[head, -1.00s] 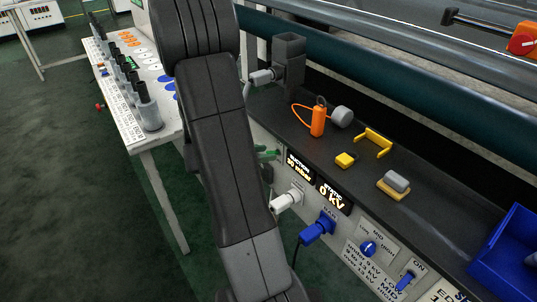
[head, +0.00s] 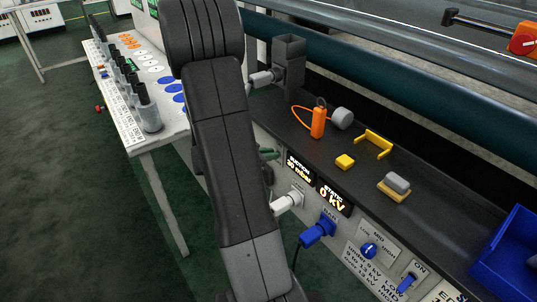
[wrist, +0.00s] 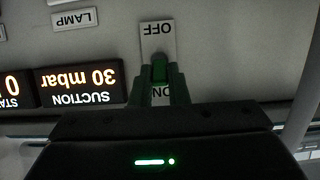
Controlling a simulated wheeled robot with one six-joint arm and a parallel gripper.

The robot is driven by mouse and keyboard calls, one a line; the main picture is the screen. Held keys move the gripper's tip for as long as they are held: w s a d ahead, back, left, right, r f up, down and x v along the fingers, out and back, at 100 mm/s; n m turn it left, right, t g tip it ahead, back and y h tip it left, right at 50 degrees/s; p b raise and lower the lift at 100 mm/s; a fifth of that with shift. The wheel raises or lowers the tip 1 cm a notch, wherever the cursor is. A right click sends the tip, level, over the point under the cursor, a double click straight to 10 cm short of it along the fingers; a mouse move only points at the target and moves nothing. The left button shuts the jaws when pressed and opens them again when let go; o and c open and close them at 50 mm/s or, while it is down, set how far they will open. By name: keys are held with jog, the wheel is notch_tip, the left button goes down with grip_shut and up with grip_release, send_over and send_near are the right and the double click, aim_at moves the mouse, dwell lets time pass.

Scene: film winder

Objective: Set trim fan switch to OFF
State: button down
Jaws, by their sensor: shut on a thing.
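In the wrist view, which is upside down, a white switch plate (wrist: 156,33) reads OFF on its upper part in the picture and ON on its lower part. A small switch lever (wrist: 159,62) stands out from the plate between the two words. My gripper (wrist: 160,80) has its green fingers shut on this lever, with the ON end partly covered by them. The words trim fan are not visible, and the lever's exact tilt is hard to tell. In the head view my gripper (head: 267,155) is mostly hidden behind my arm, close to the panel front.
A suction display (wrist: 82,84) reading 30 mbar sits beside the switch. In the head view, a white plug (head: 287,203), a blue plug (head: 318,232) and a blue knob (head: 369,249) stick out from the panel. Loose items lie on the dark ledge (head: 430,215) above.

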jog(key=shift+a+f+t+h+b, duration=0.15)
jog(key=shift+f+t+h+b, duration=0.6)
jog(key=shift+b, duration=0.45)
notch_tip(320, 180, down, 2)
jog(key=t+h+b, duration=0.4)
jog(key=h+b, duration=0.2)
jog(key=b, duration=0.5)
jog(key=shift+h, duration=0.25)
jog(key=c, duration=1.4)
grip_release()
